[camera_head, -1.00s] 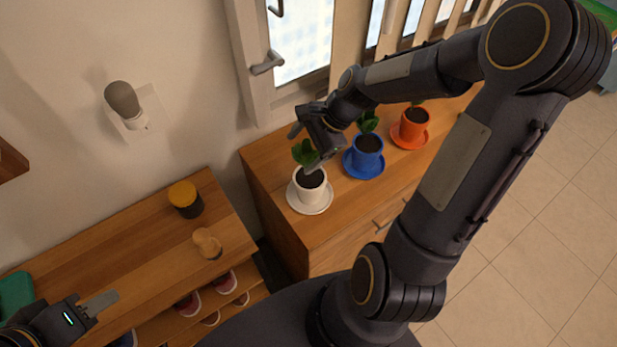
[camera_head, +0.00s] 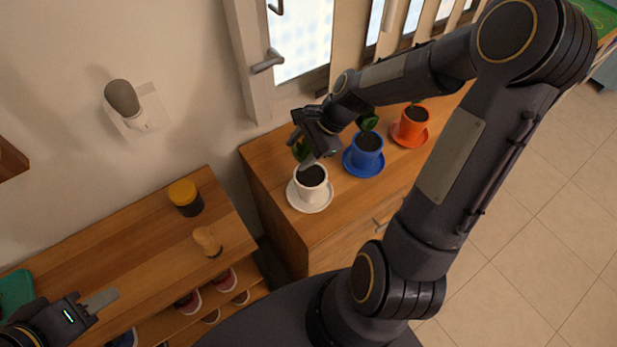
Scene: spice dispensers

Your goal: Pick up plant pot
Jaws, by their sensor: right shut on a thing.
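A white plant pot (camera_head: 311,190) stands on a white saucer (camera_head: 304,207) on the wooden cabinet. Its green plant (camera_head: 300,149) is partly hidden by my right gripper (camera_head: 301,149). That gripper is just above the pot, its fingers shut on the plant, with the leaves between them. A blue plant pot (camera_head: 367,158) and an orange plant pot (camera_head: 412,127) stand on matching saucers farther right, their plants partly covered by my arm. My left gripper (camera_head: 101,301) is at the lower left, away from the pots; one finger shows, so its opening is unclear.
A lower wooden shelf (camera_head: 120,243) on the left holds a yellow-lidded jar (camera_head: 185,198) and a small wooden object (camera_head: 207,241), with shoes (camera_head: 224,281) below. A door with a handle (camera_head: 268,61) is behind the cabinet (camera_head: 285,232). The cabinet's front strip is clear.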

